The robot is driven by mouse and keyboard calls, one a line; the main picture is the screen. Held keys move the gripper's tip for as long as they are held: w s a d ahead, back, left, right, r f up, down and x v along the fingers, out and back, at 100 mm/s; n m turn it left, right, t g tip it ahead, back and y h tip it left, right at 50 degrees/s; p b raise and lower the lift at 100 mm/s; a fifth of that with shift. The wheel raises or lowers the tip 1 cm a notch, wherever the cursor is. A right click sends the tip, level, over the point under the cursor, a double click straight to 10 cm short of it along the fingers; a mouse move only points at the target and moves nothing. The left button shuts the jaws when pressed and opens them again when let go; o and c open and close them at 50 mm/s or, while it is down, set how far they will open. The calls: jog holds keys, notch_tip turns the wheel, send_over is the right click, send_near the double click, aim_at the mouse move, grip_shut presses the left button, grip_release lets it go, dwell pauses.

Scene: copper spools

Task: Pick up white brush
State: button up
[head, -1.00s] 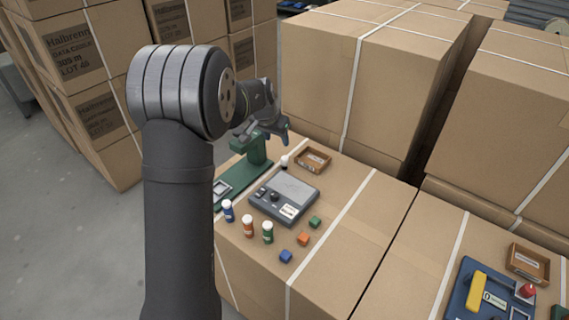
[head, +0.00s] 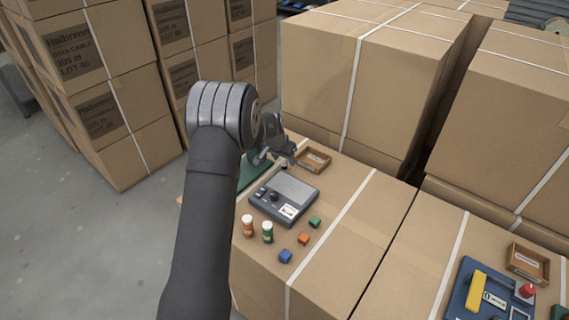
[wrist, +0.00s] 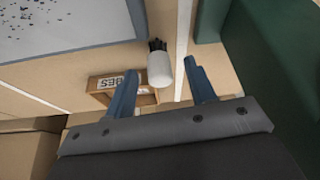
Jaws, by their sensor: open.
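The white brush (wrist: 160,69) shows in the wrist view as a white rounded handle with dark bristles at its far end. It stands on the cardboard box top, between the small wooden tray (wrist: 104,84) and the green stand (wrist: 268,50). My gripper (wrist: 161,75) is open, with one blue-grey finger on each side of the brush in the picture. I cannot tell whether the fingers are level with it or above it. In the head view my gripper (head: 284,158) is low beside the wooden tray (head: 314,159) and hides the brush.
A grey scale (head: 285,198) lies close in front of my gripper. An orange-labelled bottle (head: 248,226), a green one (head: 267,232) and blue (head: 285,257), orange (head: 303,239) and green (head: 315,222) cubes stand nearer. Tall cartons (head: 370,85) rise behind.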

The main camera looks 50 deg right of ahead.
jog(key=shift+x, duration=0.8)
jog(key=shift+c, duration=0.2)
jog(key=c, duration=1)
jog(key=shift+r, duration=0.5)
jog(key=r, duration=0.2)
jog(key=s+r, duration=0.1)
jog(key=r, duration=0.1)
jog(key=s+r, duration=0.2)
jog(key=s, duration=0.1)
jog(key=s+r, duration=0.2)
jog(key=s, duration=0.2)
jog(key=s+r, duration=0.2)
jog(key=s, duration=0.1)
jog(key=shift+s+a, duration=0.35)
